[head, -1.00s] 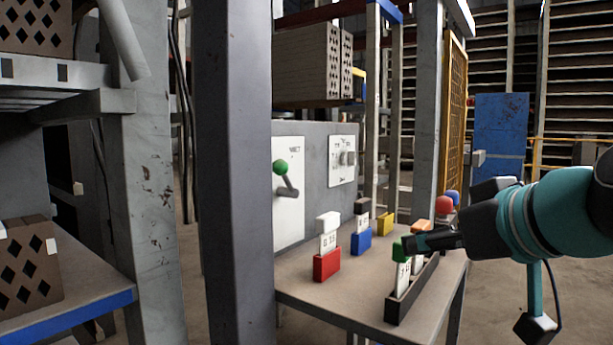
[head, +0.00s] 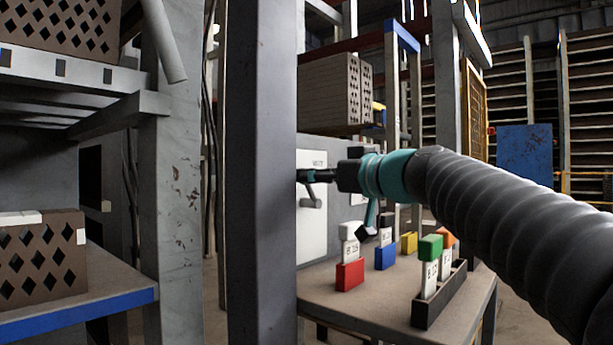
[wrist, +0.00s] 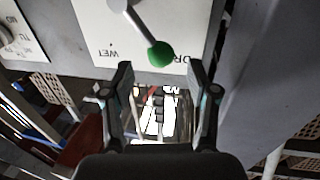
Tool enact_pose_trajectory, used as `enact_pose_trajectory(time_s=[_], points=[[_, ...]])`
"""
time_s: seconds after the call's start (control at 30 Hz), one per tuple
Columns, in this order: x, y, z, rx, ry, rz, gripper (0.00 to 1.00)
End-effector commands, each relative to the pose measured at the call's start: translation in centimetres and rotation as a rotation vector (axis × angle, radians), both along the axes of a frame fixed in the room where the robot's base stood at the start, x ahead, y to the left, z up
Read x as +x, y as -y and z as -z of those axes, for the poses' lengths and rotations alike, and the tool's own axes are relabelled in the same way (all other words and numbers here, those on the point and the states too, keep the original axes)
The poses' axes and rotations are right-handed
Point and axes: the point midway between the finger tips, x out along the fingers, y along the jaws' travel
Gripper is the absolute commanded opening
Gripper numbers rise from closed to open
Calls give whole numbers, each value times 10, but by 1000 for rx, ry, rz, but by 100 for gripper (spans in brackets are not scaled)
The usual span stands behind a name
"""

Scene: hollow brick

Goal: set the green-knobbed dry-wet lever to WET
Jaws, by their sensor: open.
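The lever's green knob (wrist: 161,54) sits on a grey shaft (wrist: 140,27) in the wrist view. It is between the WET marking (wrist: 113,53) and the partly covered DRY marking (wrist: 178,61), nearer DRY. Both markings are on a white plate (wrist: 90,30) and appear upside down there. My gripper (wrist: 160,67) is open, with one finger to each side of the knob in the picture; I cannot tell whether they touch it. In the head view my gripper (head: 305,176) is in front of the plate (head: 311,235) and hides the knob; the lever's shaft (head: 311,198) shows below.
A dark post (head: 262,180) stands just left of my gripper and covers part of the plate. Below, a table (head: 375,290) holds a red-based tag (head: 350,273), a blue-based tag (head: 386,255) and a dark rack (head: 438,300). A dial (wrist: 8,40) is beside the plate.

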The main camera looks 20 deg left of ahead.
Motion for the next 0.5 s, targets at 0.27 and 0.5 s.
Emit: enact_pose_trajectory(time_s=[0.27, 0.5], points=[[21, -32, -1, -2, -1, -2, 59], [26, -41, 0, -1, 0, -1, 59]])
